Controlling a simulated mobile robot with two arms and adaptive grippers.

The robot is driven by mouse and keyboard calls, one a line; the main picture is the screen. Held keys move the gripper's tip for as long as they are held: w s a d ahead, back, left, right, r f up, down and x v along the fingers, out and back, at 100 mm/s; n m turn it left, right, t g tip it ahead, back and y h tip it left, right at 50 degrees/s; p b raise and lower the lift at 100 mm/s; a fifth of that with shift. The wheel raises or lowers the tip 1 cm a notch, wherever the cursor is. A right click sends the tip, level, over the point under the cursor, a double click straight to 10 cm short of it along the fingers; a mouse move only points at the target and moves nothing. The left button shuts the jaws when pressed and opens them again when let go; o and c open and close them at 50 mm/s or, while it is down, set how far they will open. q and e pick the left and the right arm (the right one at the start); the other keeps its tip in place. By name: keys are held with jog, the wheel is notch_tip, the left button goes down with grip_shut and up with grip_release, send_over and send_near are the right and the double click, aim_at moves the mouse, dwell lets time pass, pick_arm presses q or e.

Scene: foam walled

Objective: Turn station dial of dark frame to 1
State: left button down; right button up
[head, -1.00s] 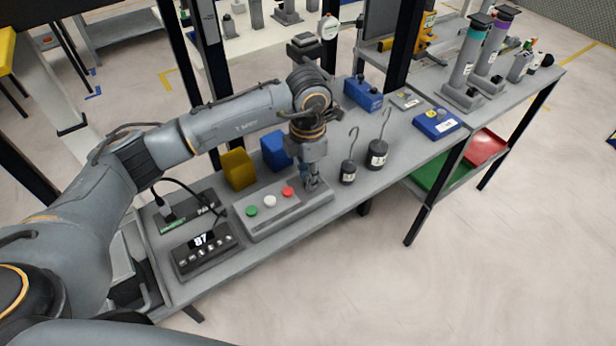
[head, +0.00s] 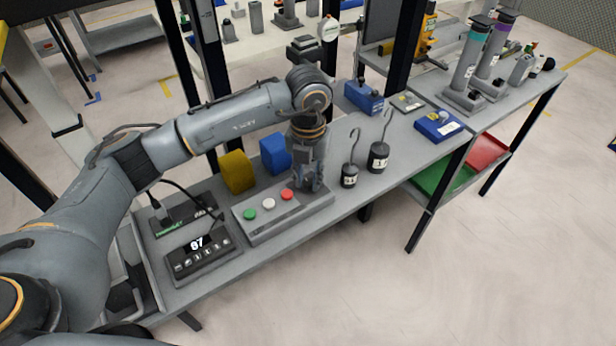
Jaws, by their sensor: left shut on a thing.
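The grey station box (head: 262,228) lies on the bench in the head view, with a green button (head: 250,214), a white button (head: 268,203) and a red button (head: 287,194) in a row. My left gripper (head: 313,187) points down over the box's right end, beside the red button. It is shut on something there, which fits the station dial. The fingers hide the dial, so its setting cannot be read. My right gripper is not in view.
A black display unit (head: 200,258) stands left of the box. Yellow (head: 237,172) and blue (head: 275,153) blocks stand behind it. Two hooked weights (head: 349,175) (head: 378,157) stand close to the right of my gripper. Dark posts (head: 206,80) rise at the bench's back.

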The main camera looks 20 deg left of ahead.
aim_at(308, 182)
pick_arm(q)
jog(key=shift+n, duration=0.6)
jog(key=c, duration=1.4)
grip_release()
jog(key=shift+r, duration=0.1)
notch_tip(308, 182, up, 12)
